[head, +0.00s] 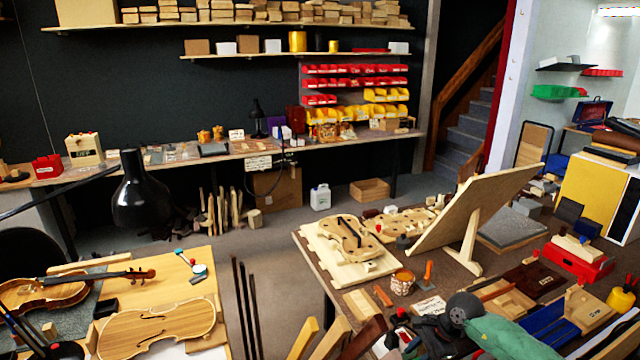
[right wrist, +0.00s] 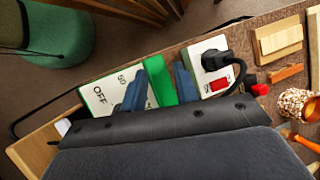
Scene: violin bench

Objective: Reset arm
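My right gripper (right wrist: 160,88) shows in the right wrist view with its two blue-grey fingers apart. A green strip (right wrist: 161,78) shows in the gap between them, and I see no contact with it. A white panel marked "OFF" and "50" (right wrist: 105,95) lies by the left finger. A white socket box (right wrist: 210,68) with a black plug and a red switch lies by the right finger. In the head view my right arm (head: 460,315) is low over the front of the right bench, and its fingers are hard to make out. My left gripper is not in view.
On the right bench, a violin body (head: 345,238), a woven pot (head: 403,283), a tilted wooden board (head: 478,205) and a red box (head: 578,262) surround my arm. The left bench holds a violin (head: 70,292) and a violin plate (head: 155,328). Open floor (head: 270,255) lies between the benches.

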